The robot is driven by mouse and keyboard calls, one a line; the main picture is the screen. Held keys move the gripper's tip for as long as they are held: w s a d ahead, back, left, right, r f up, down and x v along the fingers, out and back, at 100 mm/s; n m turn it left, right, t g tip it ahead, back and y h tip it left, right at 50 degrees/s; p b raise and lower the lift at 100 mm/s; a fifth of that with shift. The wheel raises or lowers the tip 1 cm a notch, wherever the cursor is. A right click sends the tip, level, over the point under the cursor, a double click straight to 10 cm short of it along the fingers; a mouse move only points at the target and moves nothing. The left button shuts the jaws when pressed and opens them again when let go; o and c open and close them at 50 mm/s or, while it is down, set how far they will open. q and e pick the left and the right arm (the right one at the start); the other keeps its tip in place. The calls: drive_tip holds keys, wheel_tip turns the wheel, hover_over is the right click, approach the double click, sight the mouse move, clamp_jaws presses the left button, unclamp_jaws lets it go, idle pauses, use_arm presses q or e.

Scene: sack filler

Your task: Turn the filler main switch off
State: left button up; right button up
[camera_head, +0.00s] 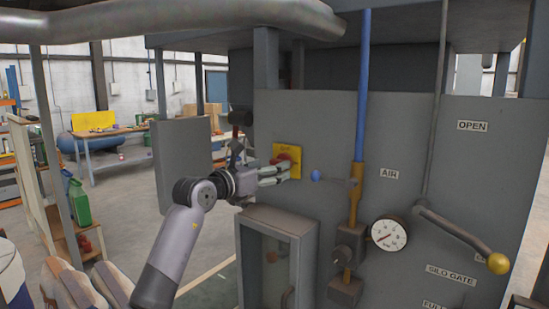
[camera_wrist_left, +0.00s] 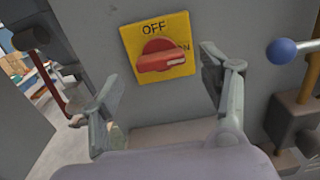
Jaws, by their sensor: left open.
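The main switch is a red rotary knob (camera_wrist_left: 162,62) on a yellow plate (camera_wrist_left: 130,36) fixed to the grey panel. In the left wrist view OFF is printed above the knob and ON, partly covered, at its right. The knob's bar lies about horizontal, with its pale mark at the right end, toward ON. In the head view the yellow plate (camera_head: 297,150) is partly hidden by my gripper. My left gripper (camera_head: 284,171) is open in front of the plate. In the left wrist view its fingers (camera_wrist_left: 162,78) stand on either side of the knob, apart from it. My right gripper is not in view.
A blue ball-ended lever (camera_head: 315,175) is right of the switch. Further right are a blue air pipe (camera_head: 362,90), a gauge (camera_head: 389,233) and a silo gate lever with a brass knob (camera_head: 498,263). A glass-fronted box (camera_head: 270,265) projects below the switch.

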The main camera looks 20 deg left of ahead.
use_arm(q)
drive_tip(key=shift+p+x, duration=0.3)
drive_tip(key=shift+x, duration=1.15)
drive_tip(key=c, duration=1.2)
drive_tip(key=shift+o, duration=0.2)
